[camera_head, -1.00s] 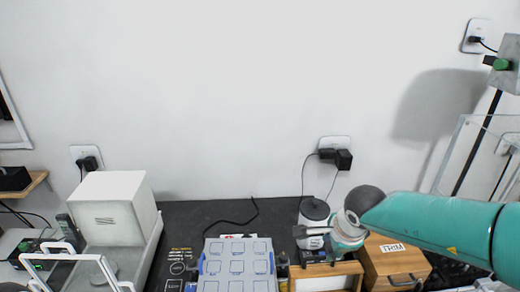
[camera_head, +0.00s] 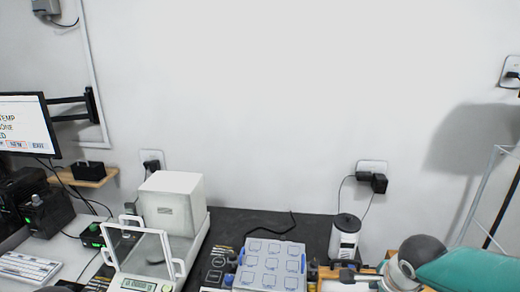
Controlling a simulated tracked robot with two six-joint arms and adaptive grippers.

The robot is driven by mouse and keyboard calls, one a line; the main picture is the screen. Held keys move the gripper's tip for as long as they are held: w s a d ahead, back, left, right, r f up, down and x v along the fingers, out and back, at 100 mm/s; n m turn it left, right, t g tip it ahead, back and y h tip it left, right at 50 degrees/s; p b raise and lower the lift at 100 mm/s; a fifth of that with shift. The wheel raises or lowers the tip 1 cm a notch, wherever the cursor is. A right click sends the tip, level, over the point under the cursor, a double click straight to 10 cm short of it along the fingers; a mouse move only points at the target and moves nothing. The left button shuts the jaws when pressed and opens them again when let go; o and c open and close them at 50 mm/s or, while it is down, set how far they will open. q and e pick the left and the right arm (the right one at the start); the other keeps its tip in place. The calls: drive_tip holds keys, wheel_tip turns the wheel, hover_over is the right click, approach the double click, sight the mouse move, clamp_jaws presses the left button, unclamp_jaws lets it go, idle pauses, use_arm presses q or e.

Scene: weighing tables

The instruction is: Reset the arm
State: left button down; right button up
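My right arm (camera_head: 465,270) comes in from the right edge, low in the head view. Its wrist (camera_head: 402,272) is near the wooden box at the lower right, and its gripper is cut off or hidden at the bottom edge, so its fingers cannot be made out. My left gripper does not show. A dark rounded shape at the lower left edge is too cut off to identify.
A white balance (camera_head: 172,205) with a glass front stands left of a blue-grey gridded tray (camera_head: 268,265) on the dark mat (camera_head: 315,228). A monitor (camera_head: 25,125) and keyboard (camera_head: 28,267) are at left.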

wheel_tip(320, 180, down, 20)
drive_tip(key=s+d+n+h, duration=0.1)
drive_tip(key=n+h, duration=0.1)
drive_tip(key=n, duration=0.6)
drive_tip(key=s+a+f+n+g+y+b, duration=0.1)
drive_tip(key=s+a+f+n+g+y, duration=0.1)
drive_tip(key=s+a+f, duration=0.5)
drive_tip(key=s+a+f+n+g+y, duration=0.2)
drive_tip(key=s+a+f+n+y, duration=0.2)
drive_tip(key=s+a+f+n, duration=0.3)
drive_tip(key=s, duration=0.4)
drive_tip(key=shift+s+a+f+y+b, duration=0.15)
drive_tip(key=shift+f+y+b, duration=0.15)
drive_tip(key=shift+f+b, duration=0.1)
drive_tip(key=shift+r, duration=0.1)
